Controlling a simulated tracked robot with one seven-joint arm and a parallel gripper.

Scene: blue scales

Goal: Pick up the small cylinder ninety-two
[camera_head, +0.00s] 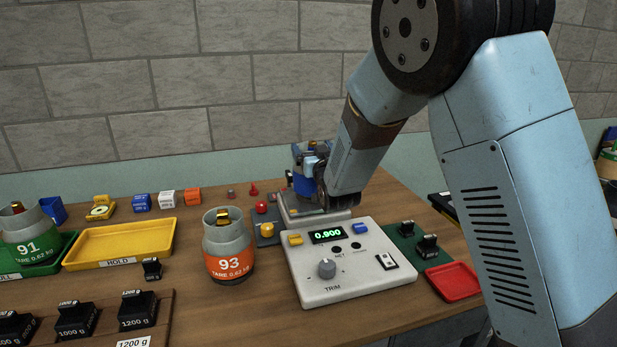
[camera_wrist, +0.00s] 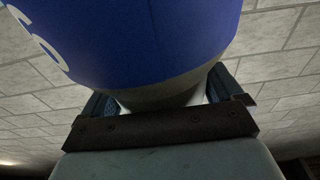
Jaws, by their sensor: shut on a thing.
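A small cylinder with a blue band (camera_head: 303,186) is at the scale's pan (camera_head: 327,214), partly hidden by my gripper (camera_head: 318,178). In the wrist view the blue cylinder (camera_wrist: 160,38) fills the top, with part of a white digit at its left; the full number cannot be read. My gripper (camera_wrist: 163,99) is shut on this cylinder, with one finger on each side of its narrower pale end. I cannot tell whether the cylinder touches the pan. The scale (camera_head: 345,265) has a display reading 0.900.
The orange cylinder 93 (camera_head: 228,245) stands left of the scale. The green cylinder 91 (camera_head: 30,240) is at the far left near a yellow HOLD tray (camera_head: 120,244). Black weights (camera_head: 137,309) stand front left. A red tray (camera_head: 453,282) lies right of the scale.

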